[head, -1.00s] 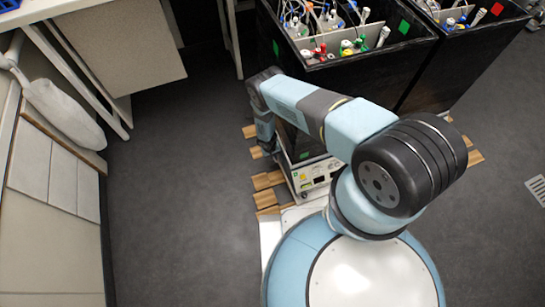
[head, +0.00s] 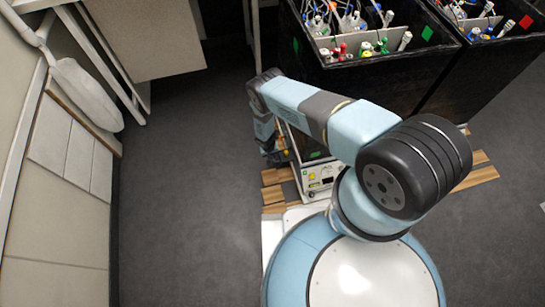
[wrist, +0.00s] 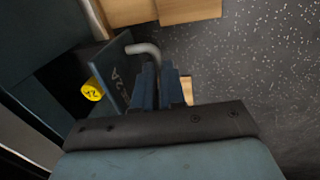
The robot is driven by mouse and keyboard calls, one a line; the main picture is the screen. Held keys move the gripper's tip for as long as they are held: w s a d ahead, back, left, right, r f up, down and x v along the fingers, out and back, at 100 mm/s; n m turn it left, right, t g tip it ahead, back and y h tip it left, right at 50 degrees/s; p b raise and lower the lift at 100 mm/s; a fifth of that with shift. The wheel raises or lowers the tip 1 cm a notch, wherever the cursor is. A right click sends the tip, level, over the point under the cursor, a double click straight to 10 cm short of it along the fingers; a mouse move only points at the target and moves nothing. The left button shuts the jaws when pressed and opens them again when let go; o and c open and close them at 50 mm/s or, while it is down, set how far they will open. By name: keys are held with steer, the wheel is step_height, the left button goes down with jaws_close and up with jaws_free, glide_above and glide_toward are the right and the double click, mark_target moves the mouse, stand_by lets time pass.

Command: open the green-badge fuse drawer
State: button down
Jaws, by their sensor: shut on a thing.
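The fuse drawer's dark blue front panel (wrist: 118,76) shows in the wrist view, with pale markings on it. It stands out from the dark housing at left, with a gap behind it. A yellow marked piece (wrist: 92,90), probably a fuse, shows in that gap. A grey bent handle (wrist: 143,50) sticks out from the panel and runs down between my fingers. My gripper (wrist: 160,88) is shut on this handle; the fingers hide its lower part. In the head view, a green badge (head: 427,33) is on a black box; my arm hides most of the drawer area.
Black open-topped boxes (head: 395,75) with tubing and coloured caps stand at upper right; one has a red badge (head: 526,21). A white instrument panel (head: 318,180) sits below my arm, by wooden slats (head: 475,175). A grey cabinet (head: 55,220) stands at left. Floor between is clear.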

steer(key=shift+a, duration=0.1)
steer(key=c, duration=1.2)
jaws_free()
steer(key=shift+w+r, duration=0.1)
steer(key=shift+r, duration=0.05)
step_height(320, 180, up, 13)
steer(key=a, duration=0.2)
steer(key=shift+s, duration=0.2)
steer(key=shift+a+r, duration=0.1)
